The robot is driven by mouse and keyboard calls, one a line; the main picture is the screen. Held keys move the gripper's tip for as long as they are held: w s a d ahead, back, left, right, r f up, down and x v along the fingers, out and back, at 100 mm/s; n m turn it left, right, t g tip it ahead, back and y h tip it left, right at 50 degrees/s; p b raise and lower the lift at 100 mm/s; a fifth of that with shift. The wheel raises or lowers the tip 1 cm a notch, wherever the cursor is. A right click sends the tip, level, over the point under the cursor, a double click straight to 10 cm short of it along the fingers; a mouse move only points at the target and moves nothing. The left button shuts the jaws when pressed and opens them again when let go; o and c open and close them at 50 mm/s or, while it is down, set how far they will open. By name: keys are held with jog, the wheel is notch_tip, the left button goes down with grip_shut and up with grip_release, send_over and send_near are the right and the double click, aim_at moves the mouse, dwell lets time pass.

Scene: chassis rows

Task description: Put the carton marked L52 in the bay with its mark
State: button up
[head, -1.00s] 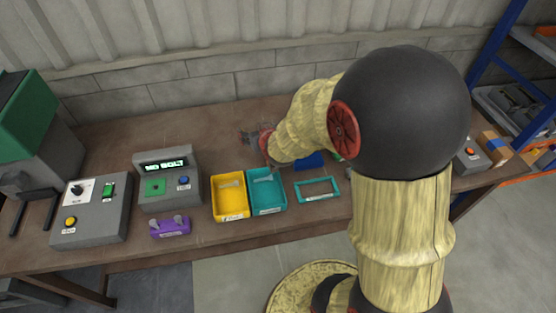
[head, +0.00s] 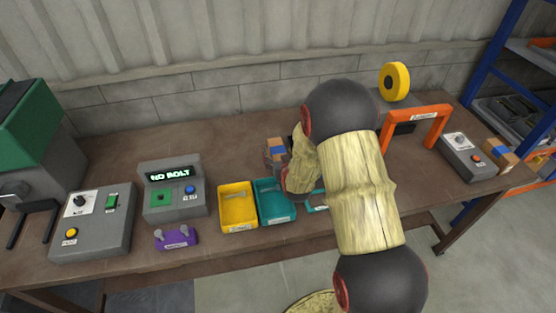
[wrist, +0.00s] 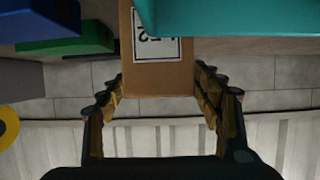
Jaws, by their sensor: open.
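A brown carton (wrist: 158,75) stands in the middle of the wrist view, with a white label showing upside-down characters, partly cut off, that seem to include 52. My gripper (wrist: 158,85) is open, with one finger on either side of the carton's near end; I cannot tell whether they touch it. In the head view a carton with blue tape (head: 275,148) shows at the back of the bench beside my arm, which hides most of my gripper. A low teal frame (head: 317,201) with a label too small to read is partly hidden by my arm; I cannot tell whether it is the marked bay.
Yellow bin (head: 238,222) and teal bin (head: 277,215) stand left of my arm. A teal edge (wrist: 230,18) overhangs the carton in the wrist view. An orange arch (head: 413,113), a grey control box (head: 465,157) and another taped carton (head: 500,152) are at the right.

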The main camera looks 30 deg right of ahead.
jog(key=shift+x, duration=0.85)
jog(key=shift+r, duration=0.1)
jog(key=c, duration=1.5)
jog(key=shift+c, duration=0.7)
jog(key=shift+r, duration=0.1)
grip_shut()
